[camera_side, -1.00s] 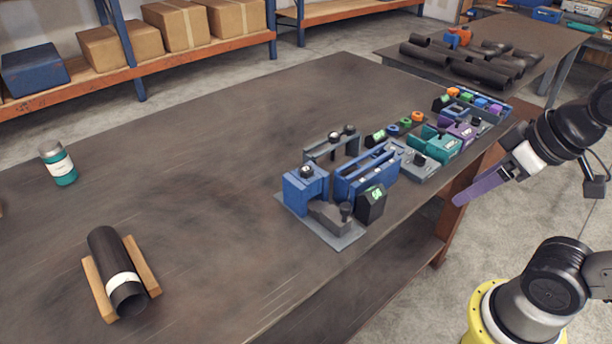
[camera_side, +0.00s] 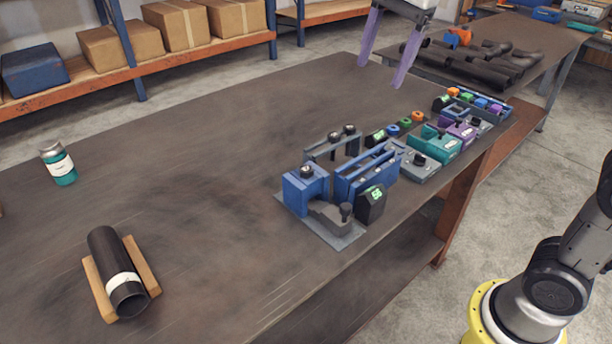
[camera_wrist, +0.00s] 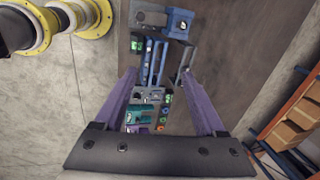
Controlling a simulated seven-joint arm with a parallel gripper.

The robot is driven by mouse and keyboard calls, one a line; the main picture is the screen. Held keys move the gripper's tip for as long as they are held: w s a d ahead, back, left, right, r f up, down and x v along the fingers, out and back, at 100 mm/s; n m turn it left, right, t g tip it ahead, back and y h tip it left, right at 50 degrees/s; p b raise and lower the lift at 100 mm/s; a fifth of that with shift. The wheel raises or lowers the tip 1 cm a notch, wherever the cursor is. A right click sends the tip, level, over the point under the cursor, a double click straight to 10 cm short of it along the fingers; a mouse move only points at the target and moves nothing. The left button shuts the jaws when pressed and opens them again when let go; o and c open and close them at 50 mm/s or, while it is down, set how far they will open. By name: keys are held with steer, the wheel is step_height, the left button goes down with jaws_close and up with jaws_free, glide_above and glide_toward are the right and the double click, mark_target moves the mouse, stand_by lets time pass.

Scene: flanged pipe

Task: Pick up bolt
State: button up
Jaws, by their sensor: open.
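I cannot pick out the bolt with certainty; the small parts among the fixtures are too small to tell. My gripper (camera_side: 380,76) has two long purple fingers, spread apart with nothing between them. It hangs above the back part of the bench, behind the row of fixtures. In the wrist view my gripper (camera_wrist: 158,73) points down over that row. The row holds a blue clamp block (camera_side: 306,190) on a grey plate, a blue slotted rack (camera_side: 368,172), a grey block (camera_side: 419,168), a teal block (camera_side: 436,143) and a purple block (camera_side: 462,130).
A dark pipe (camera_side: 107,250) with a white band lies in a wooden cradle (camera_side: 147,265) at the front left. A teal jar (camera_side: 58,164) stands behind it. Small green, blue and orange pieces (camera_side: 405,124) line the rack's back. The bench's middle is clear.

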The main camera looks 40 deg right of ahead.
steer(key=w+a+f+m+g, duration=0.1)
steer(key=w+a+f, duration=0.1)
steer(key=w, duration=0.5)
steer(key=g, duration=0.2)
glide_above(306, 169)
steer(key=f, duration=1.6)
steer(key=shift+w+d+f, duration=0.1)
steer(key=shift+w+f, duration=0.2)
steer(key=shift+s+f, duration=0.15)
steer(key=shift+f, duration=1.35)
steer(key=shift+s+f, duration=0.1)
steer(key=shift+f, duration=1.35)
jaws_close()
